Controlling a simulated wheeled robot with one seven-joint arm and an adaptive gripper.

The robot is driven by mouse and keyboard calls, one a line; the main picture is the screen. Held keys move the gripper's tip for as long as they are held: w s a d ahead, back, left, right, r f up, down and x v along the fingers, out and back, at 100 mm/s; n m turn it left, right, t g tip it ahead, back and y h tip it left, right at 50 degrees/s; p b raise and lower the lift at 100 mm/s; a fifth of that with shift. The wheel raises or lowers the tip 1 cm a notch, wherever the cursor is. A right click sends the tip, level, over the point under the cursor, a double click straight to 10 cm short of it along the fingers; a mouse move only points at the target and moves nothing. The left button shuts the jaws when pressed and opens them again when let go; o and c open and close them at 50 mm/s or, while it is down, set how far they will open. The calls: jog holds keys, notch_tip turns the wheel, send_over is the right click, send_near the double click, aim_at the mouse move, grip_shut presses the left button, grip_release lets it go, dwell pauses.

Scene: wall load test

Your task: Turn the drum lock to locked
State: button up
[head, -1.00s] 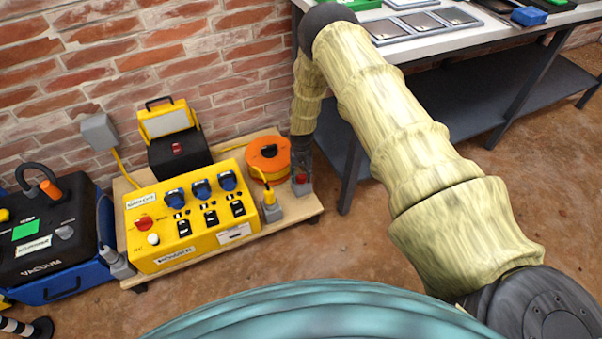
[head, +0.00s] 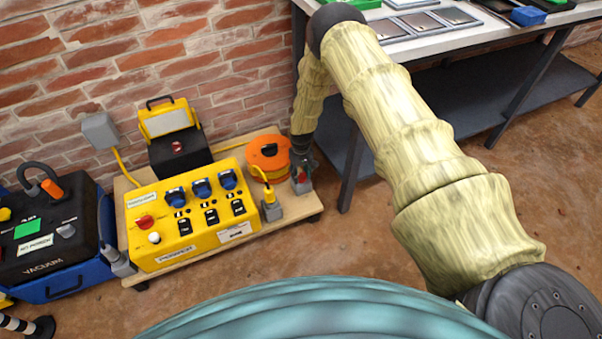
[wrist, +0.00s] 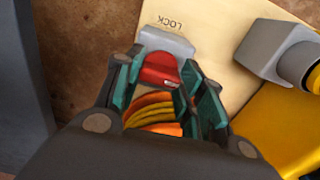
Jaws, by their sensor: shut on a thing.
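The drum lock is a grey block (head: 304,187) with a red knob (head: 300,178) on top, at the right end of the wooden board beside the orange cable drum (head: 268,158). In the wrist view the grey block (wrist: 166,40) stands beside the printed word LOCK, and the red knob (wrist: 158,70) sits between my fingers. My gripper (wrist: 160,78) is shut on the red knob, with a green-lined finger on each side. In the head view my gripper (head: 302,168) comes down onto the lock and partly hides it. The knob's exact angle is hard to tell.
A yellow power box (head: 190,215) with blue sockets and a grey post with a yellow plug (head: 270,207) stand left of the lock. A workbench leg (head: 349,170) is close on the right. The brown floor in front is clear.

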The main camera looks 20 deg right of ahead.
aim_at(301, 174)
jog(key=o, duration=1)
notch_tip(301, 174, up, 12)
jog(key=shift+f, duration=0.1)
dwell(0.6)
